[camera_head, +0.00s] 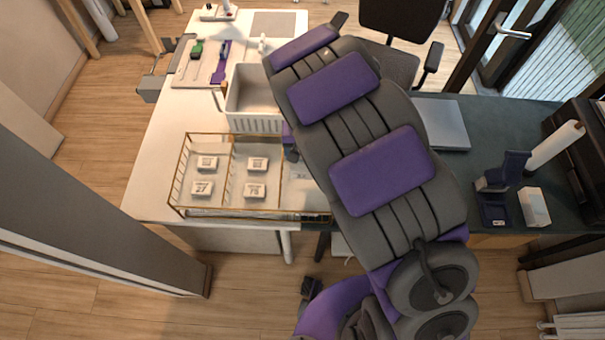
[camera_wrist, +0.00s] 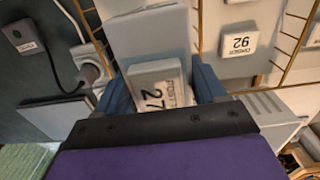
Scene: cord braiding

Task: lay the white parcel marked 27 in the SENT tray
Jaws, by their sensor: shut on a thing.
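My gripper (camera_wrist: 164,84) is shut on a white parcel (camera_wrist: 156,74) whose label shows 27, seen sideways between the blue fingers in the wrist view. The parcel's lower part is hidden by the gripper body. A pale flat-sided thing (camera_wrist: 148,32) lies beyond it. No SENT lettering is readable, so I cannot tell which container is the SENT tray.
Several white parcels lie in the rack's left sections, including one at the front left (camera_head: 202,188) and one at the front middle (camera_head: 255,190). A white parcel reading 92 (camera_wrist: 240,40) is near my gripper. A white slatted bin (camera_head: 253,122) stands behind the rack. A grey laptop (camera_head: 448,125) lies right.

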